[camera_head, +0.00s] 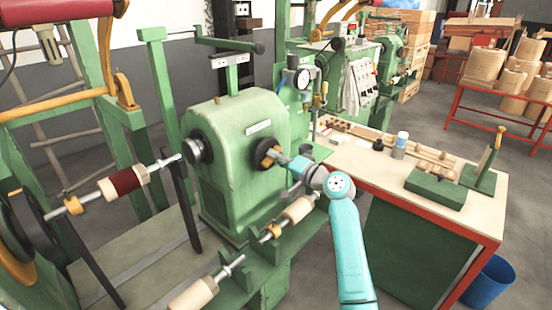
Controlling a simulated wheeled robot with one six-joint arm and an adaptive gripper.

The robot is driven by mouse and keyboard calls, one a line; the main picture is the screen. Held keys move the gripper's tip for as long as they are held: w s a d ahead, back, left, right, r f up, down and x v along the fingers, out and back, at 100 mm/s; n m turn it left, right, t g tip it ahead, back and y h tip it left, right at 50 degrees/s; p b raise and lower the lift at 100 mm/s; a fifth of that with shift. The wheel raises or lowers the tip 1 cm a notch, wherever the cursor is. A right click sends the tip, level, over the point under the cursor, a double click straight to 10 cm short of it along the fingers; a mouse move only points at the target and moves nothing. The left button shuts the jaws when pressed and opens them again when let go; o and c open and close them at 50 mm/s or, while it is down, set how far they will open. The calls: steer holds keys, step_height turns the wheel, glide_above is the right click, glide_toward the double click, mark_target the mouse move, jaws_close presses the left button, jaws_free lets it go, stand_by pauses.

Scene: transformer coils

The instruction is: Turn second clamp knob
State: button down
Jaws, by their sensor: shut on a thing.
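A green winding machine (236,135) stands in the middle of the view. A dark round knob (262,158) sits on the right part of its front face. My gripper (274,154) is at this knob, at the end of my turquoise arm, and is shut on it. The fingers are small in the picture and partly cover the knob. Another dark, grey-centred round part (192,150) is on the machine's left side, apart from my gripper. I cannot tell from the picture which way the held knob is turned.
A shaft with a dark red coil (124,181) lies at the left. Pale rollers (298,209) are on shafts below my gripper. A workbench (480,205) with a bottle (399,146) and a green block (435,190) stands close at the right. A blue bin (489,283) is on the floor.

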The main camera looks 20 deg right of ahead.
steer(key=n, duration=1.2)
steer(key=shift+s+a, duration=0.1)
steer(key=shift+a, duration=0.05)
steer(key=shift+n, duration=0.3)
steer(key=c, duration=1.1)
jaws_free()
steer(key=v, duration=1.2)
